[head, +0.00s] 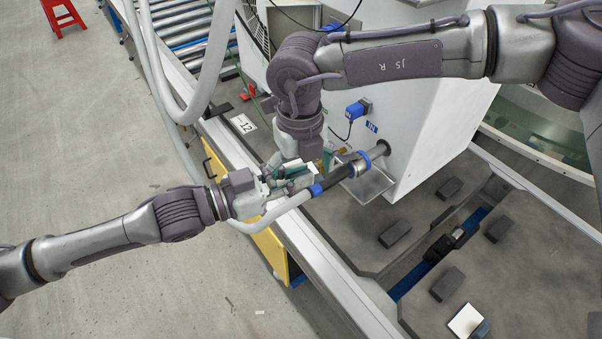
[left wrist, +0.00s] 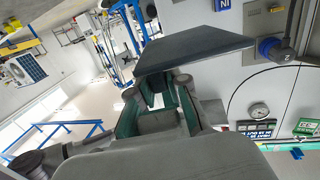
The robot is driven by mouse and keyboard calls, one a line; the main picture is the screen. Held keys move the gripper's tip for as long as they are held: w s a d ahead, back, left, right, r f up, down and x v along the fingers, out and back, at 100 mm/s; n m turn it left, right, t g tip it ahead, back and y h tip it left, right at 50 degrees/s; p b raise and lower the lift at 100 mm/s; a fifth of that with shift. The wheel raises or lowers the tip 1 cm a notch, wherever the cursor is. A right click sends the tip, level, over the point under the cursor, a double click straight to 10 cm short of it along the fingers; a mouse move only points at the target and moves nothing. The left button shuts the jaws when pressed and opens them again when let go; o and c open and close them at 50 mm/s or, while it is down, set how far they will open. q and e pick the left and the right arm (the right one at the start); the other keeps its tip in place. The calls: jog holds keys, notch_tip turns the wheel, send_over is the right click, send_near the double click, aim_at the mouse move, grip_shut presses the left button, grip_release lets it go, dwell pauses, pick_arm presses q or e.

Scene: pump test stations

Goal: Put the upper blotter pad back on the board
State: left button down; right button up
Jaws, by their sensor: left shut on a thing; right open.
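My left gripper (head: 298,180) is at the middle of the head view, shut. In the left wrist view its green-padded fingers (left wrist: 155,112) meet a dark grey, flat-looking thing (left wrist: 195,55), which spreads beyond the fingertips. I cannot tell for certain that this is the blotter pad. My right gripper (head: 300,164) is just above the left one, open and pointing down; its fingers overlap the left fingers in the picture. I cannot make out the board, and the arms cover part of this area.
A white hose (head: 275,213) with a black, blue-banded end (head: 335,179) runs to a pipe on the white cabinet (head: 430,120), close beside both grippers. A small metal tray (head: 368,185) sits under the pipe. Several dark blocks (head: 395,232) and a white pad (head: 466,320) lie on the grey deck.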

aim_at(300, 174)
notch_tip(300, 174, up, 11)
jog(key=shift+r, duration=0.15)
pick_arm(q)
jog(key=shift+r+m+g, duration=0.1)
jog(key=shift+m+g, duration=0.2)
jog(key=shift+g, duration=0.1)
